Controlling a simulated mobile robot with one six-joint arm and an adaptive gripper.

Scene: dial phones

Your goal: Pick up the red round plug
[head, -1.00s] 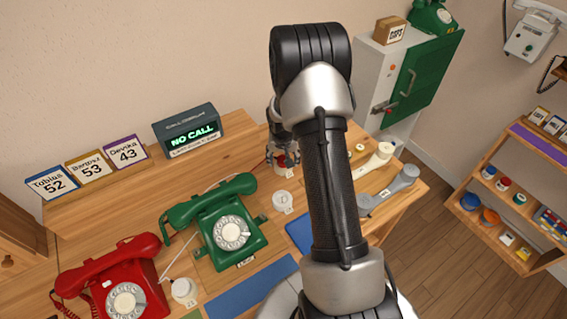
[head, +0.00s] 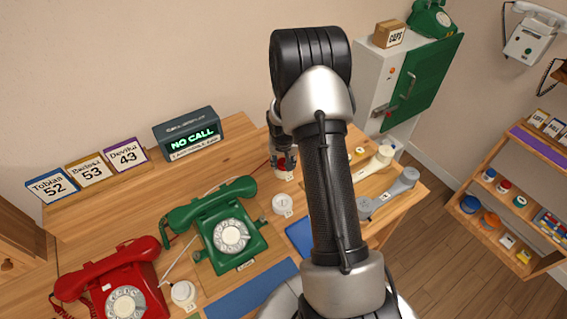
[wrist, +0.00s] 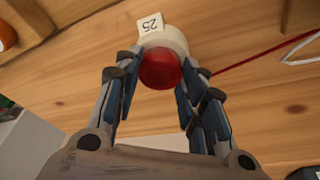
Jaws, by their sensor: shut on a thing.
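The red round plug (wrist: 160,68) shows between my fingertips in the wrist view, right over a pale round socket (wrist: 172,38) with a tag reading 25. My gripper (wrist: 158,75) is shut on the plug, one finger on each side. I cannot tell whether the plug is seated in the socket or just above it. In the head view my gripper (head: 283,153) is at the back of the wooden desk, partly behind my arm, with only a little red showing.
A red cord (wrist: 265,52) runs right from near the plug. In the head view, a green phone (head: 228,235) and a red phone (head: 122,288) stand to the left. Another white socket (head: 283,204) lies in front. Grey and white handsets (head: 388,190) lie to the right.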

